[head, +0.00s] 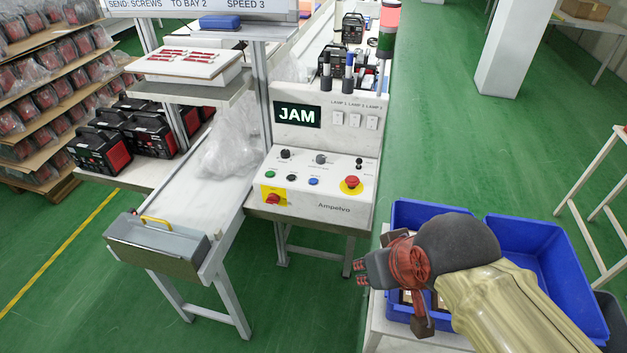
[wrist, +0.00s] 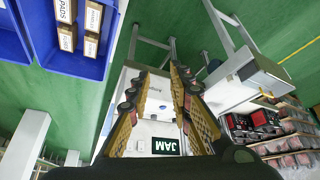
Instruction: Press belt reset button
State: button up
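The white control panel (head: 318,200) stands at the end of the belt, under a screen (head: 297,115) that reads JAM. Its slope carries a green button (head: 269,174), a black button (head: 291,178) and a blue button (head: 313,181) in a row. The small labels are too small to read, so I cannot tell which is belt reset. A red mushroom button (head: 351,181) on yellow sits at the right; a red rotary switch (head: 272,199) on yellow is at lower left. My gripper (head: 363,270) is right of and nearer than the panel, apart from it. In the wrist view its fingers (wrist: 160,72) are parted and empty.
Blue bins (head: 540,250) with small boxes stand beneath and right of my arm. The belt (head: 190,185) holds a clear plastic bag (head: 228,145) and a grey end box with a yellow handle (head: 157,222). Knobs (head: 320,158) line the panel's upper row.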

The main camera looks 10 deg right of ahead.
grip_shut()
dwell(1.3)
